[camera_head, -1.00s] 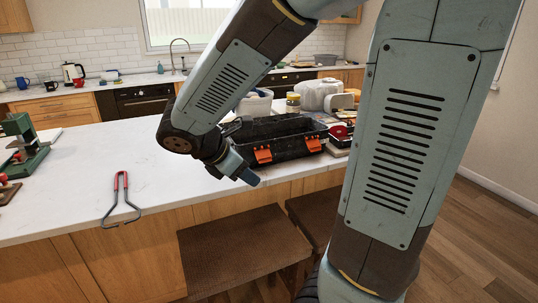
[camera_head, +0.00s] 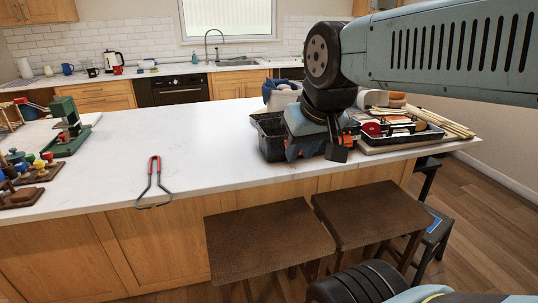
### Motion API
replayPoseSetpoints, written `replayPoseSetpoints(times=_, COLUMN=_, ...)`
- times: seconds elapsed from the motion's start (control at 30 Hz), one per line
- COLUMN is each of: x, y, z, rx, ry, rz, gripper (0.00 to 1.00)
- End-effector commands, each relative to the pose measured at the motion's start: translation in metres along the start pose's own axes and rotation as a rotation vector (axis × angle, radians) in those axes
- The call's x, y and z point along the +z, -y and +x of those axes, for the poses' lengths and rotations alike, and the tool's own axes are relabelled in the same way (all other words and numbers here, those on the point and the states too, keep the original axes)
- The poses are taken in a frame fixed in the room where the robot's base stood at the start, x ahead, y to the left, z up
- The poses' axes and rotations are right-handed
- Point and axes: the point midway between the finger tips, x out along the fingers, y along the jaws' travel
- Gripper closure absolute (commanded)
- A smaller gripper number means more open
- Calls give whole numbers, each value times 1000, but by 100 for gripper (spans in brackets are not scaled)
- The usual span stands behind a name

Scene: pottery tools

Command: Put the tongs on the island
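The tongs (camera_head: 150,190) have red handles and dark, spread metal arms. They lie on the white top of the island (camera_head: 215,165), close to its front edge, with the handles pointing away from me. My gripper (camera_head: 338,150) is well to the right of the tongs, in front of the black toolbox, pointing down near the island's front edge. Its fingers are small and dark in this view, so I cannot tell if they are open or shut. I see nothing clearly held in it.
The black toolbox (camera_head: 270,143) is partly hidden behind my arm. A tray of tools (camera_head: 400,134) lies to its right. A green press (camera_head: 67,128) and small coloured knobs stand at the left. Two brown stools (camera_head: 268,240) stand before the island. The countertop around the tongs is clear.

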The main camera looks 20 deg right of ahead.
Motion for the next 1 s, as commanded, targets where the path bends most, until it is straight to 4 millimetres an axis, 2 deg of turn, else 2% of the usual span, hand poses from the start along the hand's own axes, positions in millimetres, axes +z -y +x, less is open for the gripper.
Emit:
replayPoseSetpoints(times=0.03, x=0, y=0, z=0, rx=-1, ry=-2, rz=6, gripper=78)
replayPoseSetpoints(times=0.27, x=0, y=0, z=3, rx=4, ry=17, rz=-17, gripper=100)
replayPoseSetpoints(times=0.33, x=0, y=1, z=10, rx=16, ry=51, rz=-57, gripper=100)
replayPoseSetpoints(times=0.4, x=0, y=-10, z=19, rx=34, ry=100, rz=-117, gripper=100)
replayPoseSetpoints(times=0.47, x=0, y=-10, z=29, rx=56, ry=150, rz=-186, gripper=100)
replayPoseSetpoints(times=0.77, x=-4, y=0, z=76, rx=201, ry=387, rz=-575, gripper=100)
replayPoseSetpoints(times=1.0, x=-15, y=17, z=109, rx=348, ry=527, rz=-905, gripper=100)
